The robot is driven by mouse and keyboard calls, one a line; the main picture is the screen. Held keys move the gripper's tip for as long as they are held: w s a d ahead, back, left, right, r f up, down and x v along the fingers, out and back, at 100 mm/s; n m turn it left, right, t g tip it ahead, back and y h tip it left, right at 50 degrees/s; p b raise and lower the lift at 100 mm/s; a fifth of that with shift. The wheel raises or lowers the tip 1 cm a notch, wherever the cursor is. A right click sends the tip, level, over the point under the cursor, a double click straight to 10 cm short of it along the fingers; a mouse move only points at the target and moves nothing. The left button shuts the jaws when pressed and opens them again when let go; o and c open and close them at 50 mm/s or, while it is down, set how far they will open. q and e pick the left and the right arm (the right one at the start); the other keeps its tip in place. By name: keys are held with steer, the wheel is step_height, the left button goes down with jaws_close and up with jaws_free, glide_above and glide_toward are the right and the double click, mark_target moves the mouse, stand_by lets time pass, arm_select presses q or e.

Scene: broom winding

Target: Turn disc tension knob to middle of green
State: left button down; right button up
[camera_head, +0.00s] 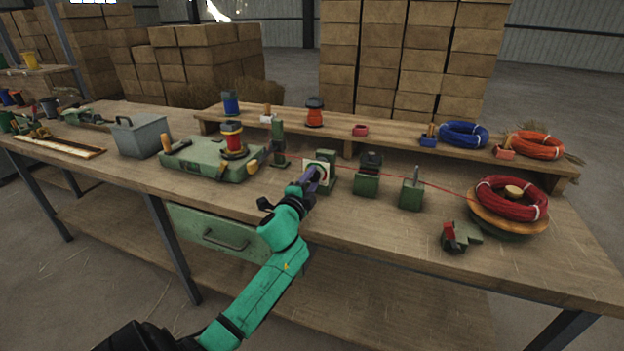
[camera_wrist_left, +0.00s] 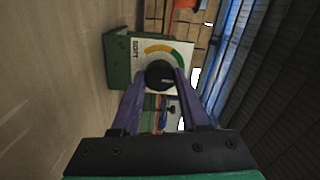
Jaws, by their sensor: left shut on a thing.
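The disc tension knob (camera_wrist_left: 160,74) is black and round, with a pale pointer mark, at the centre of a white dial plate. The dial plate (camera_wrist_left: 139,72) has a coloured arc running from yellow-orange to green (camera_wrist_left: 182,56) and lettering at its left edge. My left gripper (camera_wrist_left: 155,78) is shut on the knob, with a purple finger on either side. In the head view the left gripper (camera_head: 317,174) reaches the dial on a green block (camera_head: 329,180); the knob is mostly hidden there. The exact pointer direction is hard to read. My right gripper is not in view.
Green blocks (camera_head: 366,181) and (camera_head: 411,195) stand right of the dial, along a red wire. A red wire coil (camera_head: 510,197) sits on a wooden turntable. A green case (camera_head: 205,163) with a red spool stands left. The front tabletop is mostly clear.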

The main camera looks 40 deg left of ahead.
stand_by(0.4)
arm_select(q)
steer(key=shift+c, duration=2.1)
jaws_free()
steer(key=shift+a, duration=0.1)
steer(key=shift+s, duration=0.1)
steer(key=v, duration=1.4)
steer(key=shift+s, duration=0.25)
